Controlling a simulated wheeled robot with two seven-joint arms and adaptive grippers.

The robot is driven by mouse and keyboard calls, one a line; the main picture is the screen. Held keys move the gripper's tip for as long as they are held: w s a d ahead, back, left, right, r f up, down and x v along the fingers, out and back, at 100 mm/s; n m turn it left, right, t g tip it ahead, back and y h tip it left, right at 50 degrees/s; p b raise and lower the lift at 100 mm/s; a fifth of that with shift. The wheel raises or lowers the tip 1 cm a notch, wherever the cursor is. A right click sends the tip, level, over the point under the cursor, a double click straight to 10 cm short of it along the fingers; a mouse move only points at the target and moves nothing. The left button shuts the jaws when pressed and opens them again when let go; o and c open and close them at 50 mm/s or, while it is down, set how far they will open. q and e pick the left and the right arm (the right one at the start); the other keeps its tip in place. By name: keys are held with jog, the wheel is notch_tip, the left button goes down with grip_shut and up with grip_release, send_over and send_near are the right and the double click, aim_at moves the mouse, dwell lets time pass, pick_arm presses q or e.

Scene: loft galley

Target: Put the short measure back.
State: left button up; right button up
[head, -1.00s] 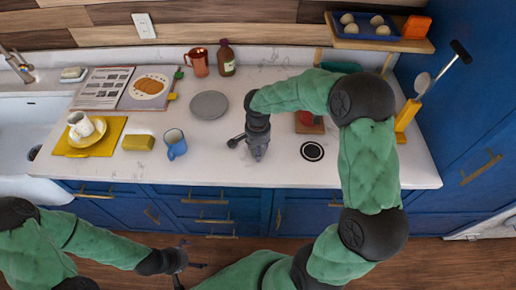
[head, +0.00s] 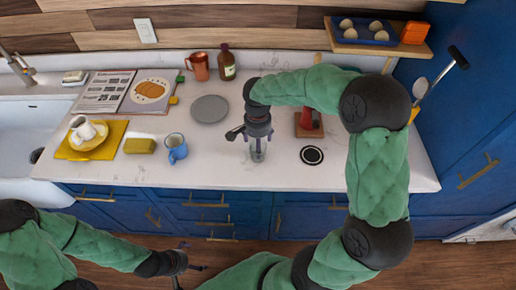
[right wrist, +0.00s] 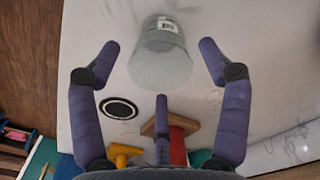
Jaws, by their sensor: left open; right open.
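The short measure seems to be the clear, greyish cylinder with a small printed label that stands on the counter; it shows in the right wrist view (right wrist: 161,60) and, partly hidden, in the head view (head: 258,155). My right gripper (head: 258,146) is just above it, pointing down; in the right wrist view its fingers (right wrist: 160,68) are spread on either side, apart from it. A black ring marking with a white rim (head: 312,155) lies on the counter to its right, empty. My left gripper (head: 188,262) is open and empty, low in front of the drawers.
A red object on a wooden block (head: 308,125) stands behind the ring. A grey plate (head: 210,109), blue mug (head: 176,148), copper mug (head: 198,66) and brown bottle (head: 226,64) stand left and behind. The front counter between mug and ring is otherwise clear.

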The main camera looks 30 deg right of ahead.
pick_arm(q)
jog(key=shift+r+p, duration=0.4)
jog(key=shift+r, duration=0.1)
pick_arm(e)
notch_tip(320, 180, up, 6)
jog(key=shift+f, duration=0.1)
